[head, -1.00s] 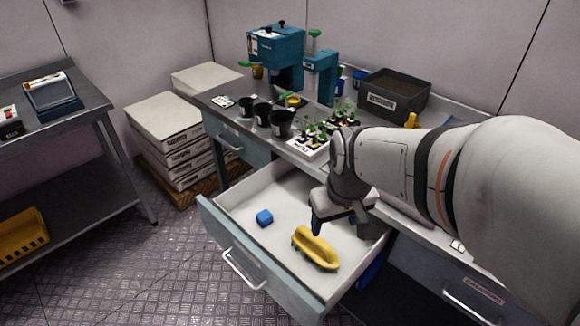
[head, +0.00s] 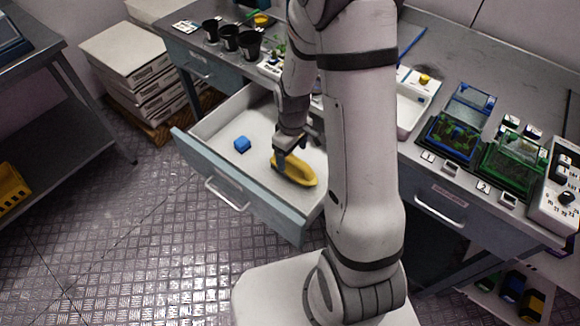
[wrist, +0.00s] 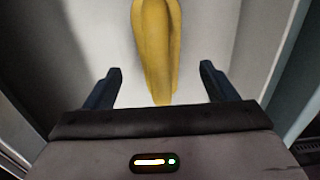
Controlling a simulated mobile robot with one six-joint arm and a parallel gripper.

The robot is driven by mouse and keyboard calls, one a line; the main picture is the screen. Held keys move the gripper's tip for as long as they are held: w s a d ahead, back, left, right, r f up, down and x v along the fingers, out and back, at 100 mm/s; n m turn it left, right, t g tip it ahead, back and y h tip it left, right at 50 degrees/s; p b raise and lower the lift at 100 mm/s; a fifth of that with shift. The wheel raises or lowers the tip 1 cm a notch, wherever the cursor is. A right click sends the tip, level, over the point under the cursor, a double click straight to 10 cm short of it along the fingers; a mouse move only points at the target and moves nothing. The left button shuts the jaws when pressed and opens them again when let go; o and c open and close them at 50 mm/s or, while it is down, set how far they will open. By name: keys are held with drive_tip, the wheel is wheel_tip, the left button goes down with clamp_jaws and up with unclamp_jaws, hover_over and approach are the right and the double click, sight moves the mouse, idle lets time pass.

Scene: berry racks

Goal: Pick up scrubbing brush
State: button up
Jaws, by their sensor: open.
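The yellow scrubbing brush (head: 296,172) lies in the open white drawer (head: 262,180). My gripper (head: 284,162) is over its left end in the head view and hides part of it. In the wrist view the brush (wrist: 160,45) runs from the top edge down between the two dark fingers of my gripper (wrist: 160,84). The fingers are spread apart, with a gap on each side of the brush. The far end of the brush is cut off by the frame.
The drawer front (head: 230,188) and side walls surround both. The bench top (head: 480,75) above holds pots, trays and green boxes. Stacked white boxes (head: 125,65) stand at the left.

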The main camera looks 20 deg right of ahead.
drive_tip(key=shift+s+d+f, duration=0.1)
drive_tip(key=shift+f, duration=1.2)
drive_tip(key=shift+s+d+f, duration=0.1)
drive_tip(key=shift+f, duration=1.2)
drive_tip(key=shift+c, duration=0.5)
drive_tip(key=c, duration=1)
